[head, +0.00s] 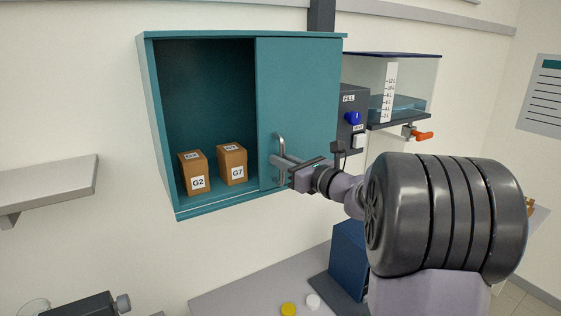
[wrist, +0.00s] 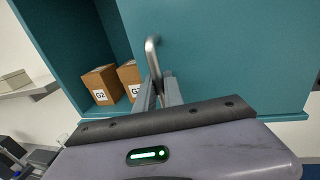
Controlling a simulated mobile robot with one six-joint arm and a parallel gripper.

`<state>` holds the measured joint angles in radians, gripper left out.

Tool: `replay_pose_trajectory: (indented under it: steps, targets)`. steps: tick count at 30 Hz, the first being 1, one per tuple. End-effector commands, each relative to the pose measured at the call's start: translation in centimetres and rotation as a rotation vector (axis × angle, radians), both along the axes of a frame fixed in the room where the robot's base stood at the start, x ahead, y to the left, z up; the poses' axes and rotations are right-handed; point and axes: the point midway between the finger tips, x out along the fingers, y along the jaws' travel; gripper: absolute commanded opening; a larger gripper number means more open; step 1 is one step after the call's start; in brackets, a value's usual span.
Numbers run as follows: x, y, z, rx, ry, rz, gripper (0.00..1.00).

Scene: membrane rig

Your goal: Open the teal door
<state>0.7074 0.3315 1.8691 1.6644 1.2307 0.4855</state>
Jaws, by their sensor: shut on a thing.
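The teal door (head: 306,92) is a flat sliding panel covering the right half of a teal wall cabinet (head: 155,125); the left half stands open. The door also fills the upper right of the wrist view (wrist: 225,55). A metal bar handle (head: 281,146) stands upright near the door's left edge; its top shows in the wrist view (wrist: 151,50). My gripper (head: 284,168) is at the handle, its fingers (wrist: 159,92) shut around the lower part of the bar. The fingers hide part of the handle.
Two brown boxes, G2 (head: 195,173) and G7 (head: 232,164), stand inside the open half. Right of the cabinet are a dark control box (head: 349,108) with a blue knob and a clear water tank (head: 412,90). A grey shelf (head: 50,183) is at the left.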

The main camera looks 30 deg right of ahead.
Motion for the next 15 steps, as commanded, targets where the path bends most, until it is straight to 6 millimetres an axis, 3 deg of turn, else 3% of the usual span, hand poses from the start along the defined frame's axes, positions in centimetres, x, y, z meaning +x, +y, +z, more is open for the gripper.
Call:
replay_pose_trajectory:
  steps: [1, 4, 15]
  targets:
    - [0.01, 0.0, 0.07, 0.0, -0.001, 0.0, 0.16]
    - [0.01, 0.01, 0.07, 0.0, -0.001, 0.0, 0.34]
    - [-0.48, -0.13, 0.01, 0.0, -0.001, -0.001, 0.34]
